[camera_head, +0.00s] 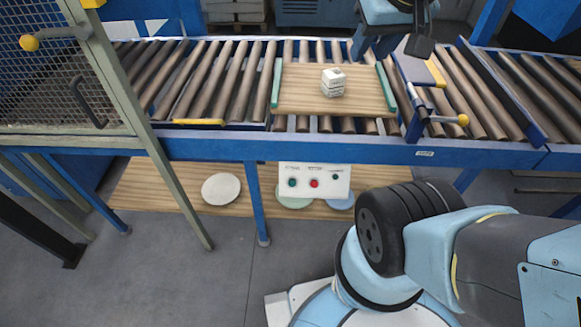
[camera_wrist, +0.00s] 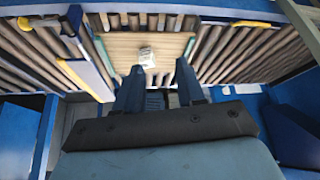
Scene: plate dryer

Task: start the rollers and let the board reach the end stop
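The wooden board (camera_head: 305,95), edged in green on both sides, lies on the rollers (camera_head: 215,80). A small white stacked block (camera_head: 333,82) sits on it; the board also shows in the wrist view (camera_wrist: 122,45). A white control panel (camera_head: 324,187) with green, red and green buttons hangs below the front rail. A blue crossbar with a grey plate (camera_head: 415,72) stands just right of the board; whether it is the end stop I cannot tell. My gripper (camera_wrist: 158,68) is open and empty, its fingers apart; in the head view it is partly cut off above the rollers.
A mesh gate (camera_head: 50,85) stands at the left. A yellow-knobbed lever (camera_head: 463,119) projects at the front rail (camera_head: 400,150). Plates, including a white one (camera_head: 221,189), lie on a wooden shelf (camera_head: 150,190) below.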

